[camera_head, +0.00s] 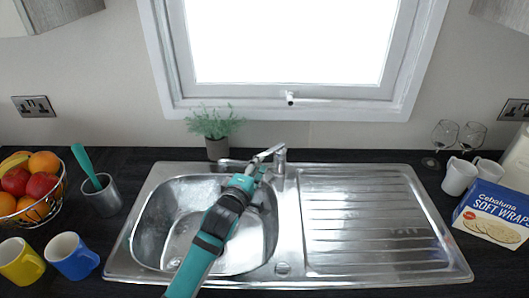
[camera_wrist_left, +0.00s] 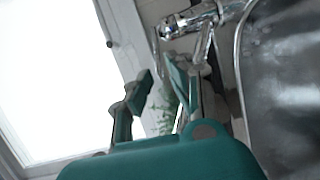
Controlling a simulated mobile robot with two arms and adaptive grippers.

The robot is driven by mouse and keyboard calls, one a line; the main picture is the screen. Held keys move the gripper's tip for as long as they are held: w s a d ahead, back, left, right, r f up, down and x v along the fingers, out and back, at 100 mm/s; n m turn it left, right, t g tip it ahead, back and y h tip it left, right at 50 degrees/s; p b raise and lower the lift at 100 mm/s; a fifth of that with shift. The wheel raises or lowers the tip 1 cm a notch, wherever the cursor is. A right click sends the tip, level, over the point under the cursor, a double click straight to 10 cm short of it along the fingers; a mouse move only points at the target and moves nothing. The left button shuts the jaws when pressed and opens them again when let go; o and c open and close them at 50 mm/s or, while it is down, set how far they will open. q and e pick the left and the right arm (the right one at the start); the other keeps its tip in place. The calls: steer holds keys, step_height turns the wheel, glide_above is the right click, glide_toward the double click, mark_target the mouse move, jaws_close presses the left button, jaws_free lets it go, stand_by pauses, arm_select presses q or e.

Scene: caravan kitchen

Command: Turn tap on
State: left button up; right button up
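The chrome tap (camera_head: 280,158) stands at the back edge of the steel sink (camera_head: 146,230), between basin and drainer. Its spout points left over the basin. My left gripper (camera_head: 262,160) reaches up over the basin to just beside the tap; in the head view I cannot tell whether it touches the tap. In the left wrist view, the fingers of my left gripper (camera_wrist_left: 162,77) are apart with nothing between them, and the tap (camera_wrist_left: 192,20) lies beyond their tips. No water shows. My right gripper is not in view.
A potted plant (camera_head: 213,125) stands behind the basin, below the window. White mugs (camera_head: 459,177), glasses (camera_head: 444,137) and a cracker box (camera_head: 492,213) stand right.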

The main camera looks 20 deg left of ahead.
mark_target(264, 153)
arm_select(q)
steer(key=w, duration=0.5)
steer(key=shift+w+d+f+p, duration=0.2)
steer(key=shift+w+p, duration=0.1)
steer(key=shift+w, duration=0.1)
steer(key=shift+c, duration=0.4)
jaws_close()
